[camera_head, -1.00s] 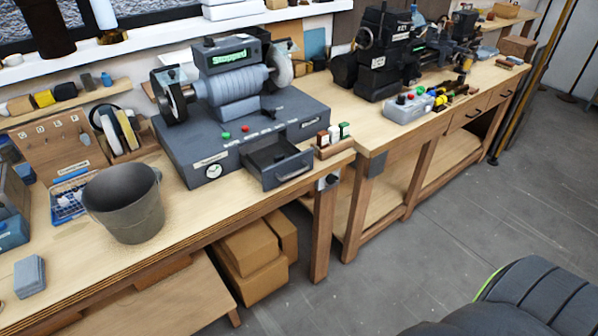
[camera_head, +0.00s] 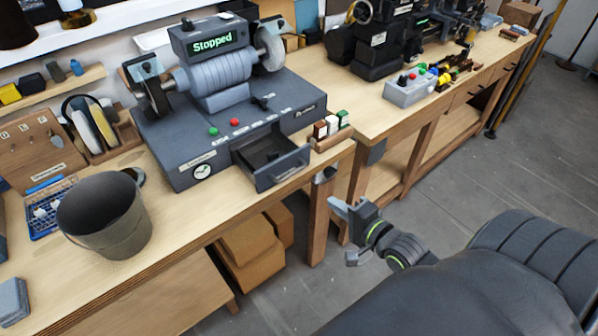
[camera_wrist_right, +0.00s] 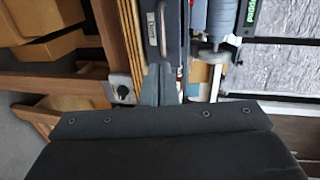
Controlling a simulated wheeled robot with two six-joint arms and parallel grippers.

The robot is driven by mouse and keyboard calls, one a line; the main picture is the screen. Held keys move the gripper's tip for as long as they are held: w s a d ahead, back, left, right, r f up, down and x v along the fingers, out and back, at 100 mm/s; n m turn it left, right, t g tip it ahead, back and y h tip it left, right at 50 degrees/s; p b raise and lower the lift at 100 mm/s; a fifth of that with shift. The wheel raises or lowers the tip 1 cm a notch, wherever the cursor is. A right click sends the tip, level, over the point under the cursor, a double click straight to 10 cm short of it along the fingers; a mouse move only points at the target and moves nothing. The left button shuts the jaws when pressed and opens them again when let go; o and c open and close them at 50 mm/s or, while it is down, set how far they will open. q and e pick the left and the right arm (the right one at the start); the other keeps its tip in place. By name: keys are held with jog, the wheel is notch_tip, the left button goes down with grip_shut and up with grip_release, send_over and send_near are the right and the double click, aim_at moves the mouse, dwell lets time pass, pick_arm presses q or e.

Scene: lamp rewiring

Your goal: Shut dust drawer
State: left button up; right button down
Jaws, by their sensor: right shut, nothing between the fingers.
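The dust drawer (camera_head: 282,169) sticks out open from the front of the grey bench grinder (camera_head: 215,150). Its handle is on the front panel, and its inside looks dark. In the right wrist view the drawer front (camera_wrist_right: 152,40) shows sideways near the top, beyond the fingertips. My right gripper (camera_head: 340,206) is shut and empty. It is in front of the bench edge, to the right of and below the drawer in the head view, apart from it. My left gripper is not in view.
A grey bucket (camera_head: 103,215) stands on the bench at left. Small colored blocks in a wooden holder (camera_head: 331,132) sit just right of the drawer. Cardboard boxes (camera_head: 250,252) lie under the bench. The floor in front is open.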

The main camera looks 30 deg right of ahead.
jog(key=w, duration=0.1)
send_near(273, 153)
notch_tip(273, 153, down, 3)
jog(key=s, duration=0.2)
jog(key=shift+s+r+b, duration=0.2)
jog(key=shift+r+b, duration=0.05)
jog(key=shift+b, duration=0.1)
jog(key=r+x, duration=0.1)
jog(key=x, duration=0.3)
jog(key=b+x, duration=0.1)
jog(key=x, duration=0.4)
jog(key=r+x, duration=0.1)
jog(key=x, duration=0.3)
jog(key=shift+w+d+r, duration=0.1)
jog(key=shift+w+r, duration=0.15)
jog(key=shift+w, duration=0.25)
jog(key=shift+r, duration=0.35)
jog(key=shift+w, duration=0.1)
